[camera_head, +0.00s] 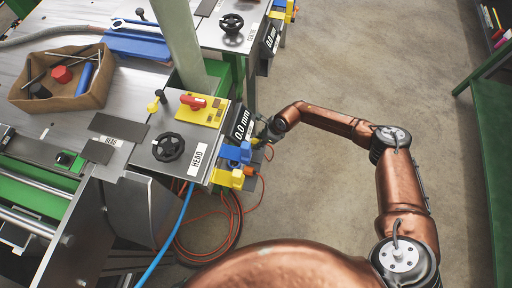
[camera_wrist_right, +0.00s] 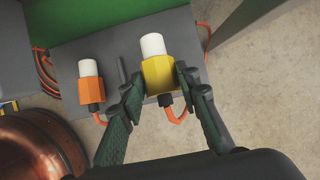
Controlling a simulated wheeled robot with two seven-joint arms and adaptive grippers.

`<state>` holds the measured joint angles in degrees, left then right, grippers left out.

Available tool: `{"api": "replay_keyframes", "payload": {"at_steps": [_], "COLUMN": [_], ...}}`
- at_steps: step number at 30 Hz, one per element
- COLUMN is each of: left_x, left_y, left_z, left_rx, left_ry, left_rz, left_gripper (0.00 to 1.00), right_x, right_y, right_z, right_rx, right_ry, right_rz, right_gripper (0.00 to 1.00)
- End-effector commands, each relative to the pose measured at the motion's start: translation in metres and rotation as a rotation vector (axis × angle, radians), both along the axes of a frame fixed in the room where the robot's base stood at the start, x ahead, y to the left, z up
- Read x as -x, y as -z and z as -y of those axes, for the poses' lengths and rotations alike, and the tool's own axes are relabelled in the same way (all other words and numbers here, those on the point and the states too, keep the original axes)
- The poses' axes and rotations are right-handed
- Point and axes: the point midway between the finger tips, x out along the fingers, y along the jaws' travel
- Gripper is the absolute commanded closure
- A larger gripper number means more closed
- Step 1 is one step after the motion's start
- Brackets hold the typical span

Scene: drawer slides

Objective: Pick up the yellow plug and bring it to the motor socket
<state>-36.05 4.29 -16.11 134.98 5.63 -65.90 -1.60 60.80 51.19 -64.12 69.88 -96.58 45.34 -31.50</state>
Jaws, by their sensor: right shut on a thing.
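The yellow plug (camera_wrist_right: 158,76) has a white tip and an orange cord from its lower end. In the right wrist view it sits between the two fingers of my right gripper (camera_wrist_right: 160,82), which is shut on it. The plug is over a grey shelf; whether it still touches the shelf I cannot tell. In the head view my right gripper (camera_head: 268,132) is at the right side of the bench's control box, small and partly hidden. I cannot identify the motor socket with certainty. My left gripper is not in view.
An orange plug (camera_wrist_right: 91,86) with a white tip stands left of the yellow one. Blue (camera_head: 237,152) and yellow (camera_head: 229,178) blocks jut from the control box front. Orange and blue cables hang below. The floor (camera_head: 330,80) to the right is clear.

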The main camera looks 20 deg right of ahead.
Motion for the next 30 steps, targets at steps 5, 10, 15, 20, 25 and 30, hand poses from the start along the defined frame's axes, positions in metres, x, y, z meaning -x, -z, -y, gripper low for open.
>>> {"api": "replay_keyframes", "payload": {"at_steps": [5,10,15,20,25,30], "left_x": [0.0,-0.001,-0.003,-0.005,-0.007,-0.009], "left_y": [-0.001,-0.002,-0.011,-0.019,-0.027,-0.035], "left_z": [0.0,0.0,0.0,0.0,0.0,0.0], "left_rx": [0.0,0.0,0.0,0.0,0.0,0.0], "left_ry": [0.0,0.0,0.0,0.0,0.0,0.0], "left_rz": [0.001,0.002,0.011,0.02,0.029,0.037], "left_gripper": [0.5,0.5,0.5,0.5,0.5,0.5], "right_x": [0.0,0.001,0.008,0.019,0.029,0.04], "right_y": [-0.002,-0.002,-0.006,-0.009,-0.01,-0.012], "right_z": [0.0,0.001,0.011,0.021,0.034,0.045], "right_rx": [-0.001,0.0,0.001,0.0,0.001,0.0], "right_ry": [0.0,0.0,0.003,0.001,0.001,0.003], "right_rz": [-0.001,0.0,0.002,0.002,0.003,0.001], "right_gripper": [1.0,1.0,1.0,1.0,1.0,1.0]}}
